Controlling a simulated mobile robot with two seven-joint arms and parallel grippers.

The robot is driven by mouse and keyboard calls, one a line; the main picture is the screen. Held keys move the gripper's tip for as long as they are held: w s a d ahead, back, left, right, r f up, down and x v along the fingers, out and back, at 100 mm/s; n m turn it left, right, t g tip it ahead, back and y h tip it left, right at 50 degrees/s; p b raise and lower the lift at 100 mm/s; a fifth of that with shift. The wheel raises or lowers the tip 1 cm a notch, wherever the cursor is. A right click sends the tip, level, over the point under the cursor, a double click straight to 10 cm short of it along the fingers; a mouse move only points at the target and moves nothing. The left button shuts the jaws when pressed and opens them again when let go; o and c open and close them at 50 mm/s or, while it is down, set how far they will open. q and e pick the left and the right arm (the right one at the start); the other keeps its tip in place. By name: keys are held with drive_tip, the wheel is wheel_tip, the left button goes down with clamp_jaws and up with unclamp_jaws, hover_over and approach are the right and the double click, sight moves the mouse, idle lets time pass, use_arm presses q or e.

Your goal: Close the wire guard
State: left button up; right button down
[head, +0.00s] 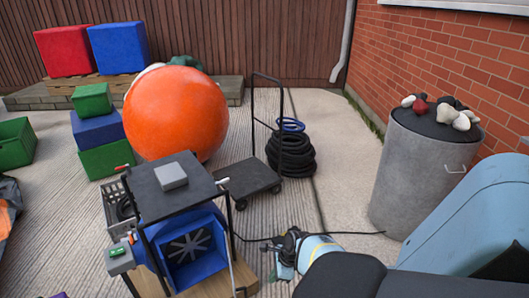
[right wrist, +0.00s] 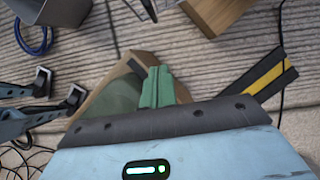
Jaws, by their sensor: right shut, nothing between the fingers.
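The blower (head: 190,248) is a blue box with a dark fan-like face, standing under a black-topped frame at the lower middle of the head view. A grey wire lattice (head: 112,205), which looks like the wire guard, stands out at the blower's left side, away from its front face. It is partly hidden by the frame, so its hinge is not clear. My right gripper (head: 284,264) is shut and empty, to the right of the blower and apart from it. My left gripper is not in view.
A hand truck (head: 250,180) and coiled black hose (head: 291,155) stand behind the blower. A black cable (head: 345,233) crosses the floor. A grey bin (head: 415,175) with stones on top is at the right. An orange ball (head: 175,112) and coloured boxes stand at the back left.

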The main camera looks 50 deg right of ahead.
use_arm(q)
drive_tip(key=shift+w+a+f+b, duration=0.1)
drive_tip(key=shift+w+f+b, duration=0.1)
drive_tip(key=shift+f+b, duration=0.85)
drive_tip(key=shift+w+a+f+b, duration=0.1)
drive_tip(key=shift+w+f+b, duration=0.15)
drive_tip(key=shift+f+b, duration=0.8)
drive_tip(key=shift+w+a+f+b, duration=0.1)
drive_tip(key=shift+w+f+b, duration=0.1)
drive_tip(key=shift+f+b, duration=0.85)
use_arm(e)
drive_tip(key=w+a+f, duration=0.4)
drive_tip(key=w+f, duration=0.1)
drive_tip(key=f, duration=0.3)
drive_tip(key=shift+w+a+f, duration=0.25)
drive_tip(key=shift+a, duration=0.15)
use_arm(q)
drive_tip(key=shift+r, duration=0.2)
use_arm(e)
drive_tip(key=shift+a, duration=0.15)
